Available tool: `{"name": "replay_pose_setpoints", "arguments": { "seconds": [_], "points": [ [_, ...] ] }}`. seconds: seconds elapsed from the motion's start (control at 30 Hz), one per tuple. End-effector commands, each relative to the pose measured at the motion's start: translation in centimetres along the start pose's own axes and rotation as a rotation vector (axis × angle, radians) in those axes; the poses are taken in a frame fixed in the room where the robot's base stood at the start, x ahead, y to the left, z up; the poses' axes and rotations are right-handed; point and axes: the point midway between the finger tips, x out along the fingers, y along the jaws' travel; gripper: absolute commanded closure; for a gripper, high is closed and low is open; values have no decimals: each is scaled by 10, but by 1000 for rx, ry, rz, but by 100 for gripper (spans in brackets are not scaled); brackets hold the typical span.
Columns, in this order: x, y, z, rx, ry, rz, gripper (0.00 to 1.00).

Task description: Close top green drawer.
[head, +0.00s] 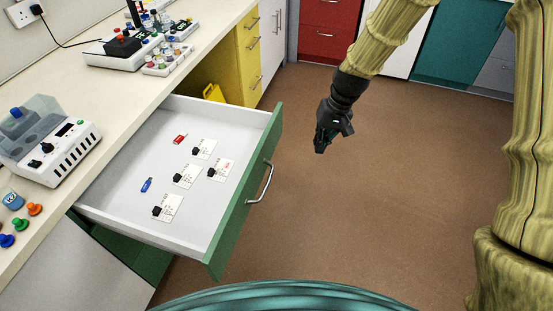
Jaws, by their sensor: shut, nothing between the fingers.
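The top green drawer (245,200) is pulled well out from under the bench. Its white inside (135,215) shows, and its front carries a silver bar handle (262,184). Inside lie several white cards with black clips, a red item (180,139) and a blue item (146,185). My gripper (319,148) is shut and empty. It hangs in the air to the right of the drawer front in the picture, apart from the handle, with its fingers pointing down.
The pale bench top (110,85) holds a white device (45,140), coloured knob-like pieces and more lab equipment. Yellow drawers (248,50) stand beyond the open drawer. Red and teal cabinets line the back. The brown floor (400,190) right of the drawer is clear.

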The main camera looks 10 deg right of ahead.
Motion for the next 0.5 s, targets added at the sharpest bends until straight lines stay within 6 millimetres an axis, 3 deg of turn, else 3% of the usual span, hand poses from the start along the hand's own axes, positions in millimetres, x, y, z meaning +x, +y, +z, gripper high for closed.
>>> {"name": "replay_pose_setpoints", "arguments": {
  "seconds": [0.03,0.1,0.5],
  "points": [
    [12,2,0,144,6,-49,100],
    [15,0,-1,352,4,-114,100],
    [22,-5,-13,1466,-184,-478,100]
  ]
}}
